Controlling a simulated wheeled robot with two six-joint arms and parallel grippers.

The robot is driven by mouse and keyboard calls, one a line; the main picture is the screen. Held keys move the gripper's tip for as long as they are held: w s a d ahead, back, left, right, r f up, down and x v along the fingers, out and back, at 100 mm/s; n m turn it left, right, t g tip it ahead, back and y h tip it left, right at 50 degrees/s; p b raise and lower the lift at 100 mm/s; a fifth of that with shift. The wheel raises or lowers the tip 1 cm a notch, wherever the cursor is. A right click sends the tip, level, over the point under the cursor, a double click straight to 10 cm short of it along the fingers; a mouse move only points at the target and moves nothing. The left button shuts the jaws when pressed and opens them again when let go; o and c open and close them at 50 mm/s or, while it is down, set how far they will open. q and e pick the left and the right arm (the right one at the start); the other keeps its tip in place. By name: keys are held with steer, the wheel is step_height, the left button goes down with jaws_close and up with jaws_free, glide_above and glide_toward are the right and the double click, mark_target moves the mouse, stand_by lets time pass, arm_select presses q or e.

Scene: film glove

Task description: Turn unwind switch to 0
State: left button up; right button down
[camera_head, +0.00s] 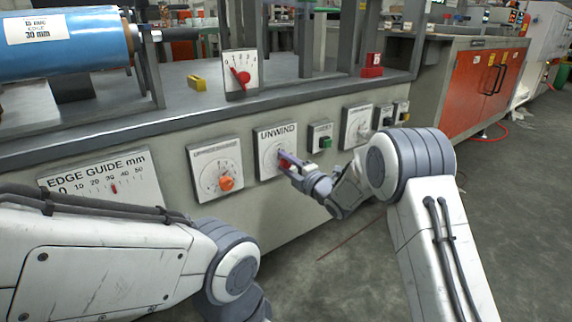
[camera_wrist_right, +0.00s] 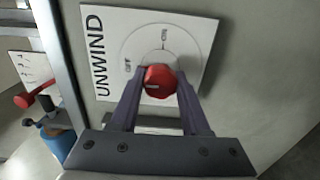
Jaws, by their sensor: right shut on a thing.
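The unwind switch is a white plate (camera_head: 268,165) lettered UNWIND on the grey machine front, with a red knob (camera_wrist_right: 159,82) on its round dial (camera_wrist_right: 185,46). In the right wrist view the knob's short white mark points left. Small dial labels sit above and upper left of the knob, too small to read surely. My right gripper (camera_head: 286,160) reaches the plate from the right. In the right wrist view its two purple fingers (camera_wrist_right: 158,84) are shut on the red knob, one on each side. My left arm enters at lower left, but its gripper is out of view.
Left of the switch is a plate with an orange knob (camera_head: 226,183), then an edge guide scale (camera_head: 100,184). To the right are a green button (camera_head: 325,142) and another dial plate (camera_head: 357,126). A red-pointer gauge (camera_head: 240,74) stands on the ledge above.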

steer(key=shift+d, duration=0.1)
steer(key=shift+c, duration=1.9)
jaws_free()
steer(key=shift+s, duration=0.1)
steer(key=shift+s+d+p, duration=0.25)
steer(key=shift+p, duration=0.05)
steer(key=p+v, duration=0.3)
steer(key=v, duration=0.6)
steer(key=shift+s+d, duration=0.15)
steer(key=shift+s, duration=0.05)
